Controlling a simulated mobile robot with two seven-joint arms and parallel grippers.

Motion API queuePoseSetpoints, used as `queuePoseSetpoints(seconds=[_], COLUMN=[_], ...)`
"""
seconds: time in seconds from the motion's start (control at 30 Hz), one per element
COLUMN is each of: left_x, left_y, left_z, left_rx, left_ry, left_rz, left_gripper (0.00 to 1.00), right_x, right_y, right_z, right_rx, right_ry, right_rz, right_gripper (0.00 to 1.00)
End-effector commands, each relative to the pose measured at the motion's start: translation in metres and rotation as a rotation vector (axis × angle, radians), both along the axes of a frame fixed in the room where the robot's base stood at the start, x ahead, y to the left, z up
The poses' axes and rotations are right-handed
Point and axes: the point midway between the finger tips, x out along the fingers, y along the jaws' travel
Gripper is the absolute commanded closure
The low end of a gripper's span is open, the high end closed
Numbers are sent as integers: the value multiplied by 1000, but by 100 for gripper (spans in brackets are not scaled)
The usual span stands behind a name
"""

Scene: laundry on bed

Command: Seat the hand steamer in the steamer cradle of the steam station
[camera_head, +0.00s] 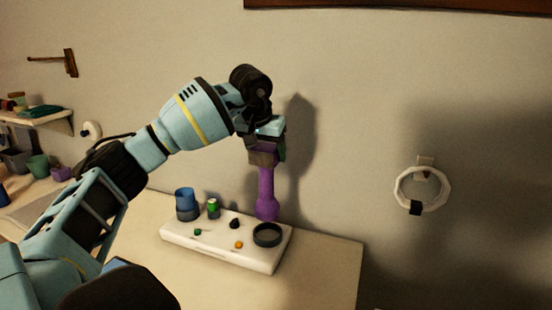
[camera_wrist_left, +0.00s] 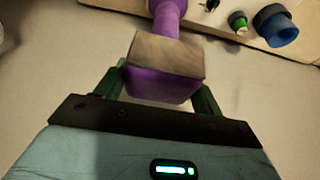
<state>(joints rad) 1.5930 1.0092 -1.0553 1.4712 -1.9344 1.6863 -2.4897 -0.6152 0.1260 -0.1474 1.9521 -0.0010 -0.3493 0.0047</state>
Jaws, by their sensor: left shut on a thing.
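The purple hand steamer (camera_head: 266,190) hangs upright, narrow part down, from my left gripper (camera_head: 268,150), which is shut on its brown-and-purple block-like upper end. In the left wrist view the steamer (camera_wrist_left: 160,85) sits between the green fingers. The white steam station (camera_head: 215,249) lies on the table below. A dark round ring on its right end (camera_head: 267,234) looks like the steamer cradle. The steamer's lower end appears just above and behind this ring; the exact gap is unclear. My right gripper is out of view.
The station also carries a blue cup (camera_head: 186,203), a green-topped cylinder (camera_head: 213,208), a black knob (camera_head: 234,224) and small green and orange buttons. The table (camera_head: 325,265) is bare to the right. A white ring (camera_head: 421,190) hangs on the wall. A shelf with items (camera_head: 40,116) is at left.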

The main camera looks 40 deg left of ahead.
Motion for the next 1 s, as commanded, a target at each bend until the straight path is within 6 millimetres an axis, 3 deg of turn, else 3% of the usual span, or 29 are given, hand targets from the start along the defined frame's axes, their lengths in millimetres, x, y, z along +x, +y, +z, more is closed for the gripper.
queuePoseSetpoints(seconds=[0.6, 1.0], left_x=[0, 0], left_y=[5, 5], left_z=[4, -23], left_rx=[-2, -1], left_ry=[-6, 0], left_rz=[11, 11], left_gripper=[96, 96], right_x=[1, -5], right_y=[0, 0], right_z=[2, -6], right_rx=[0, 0], right_ry=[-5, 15], right_rz=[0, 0], right_gripper=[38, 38])
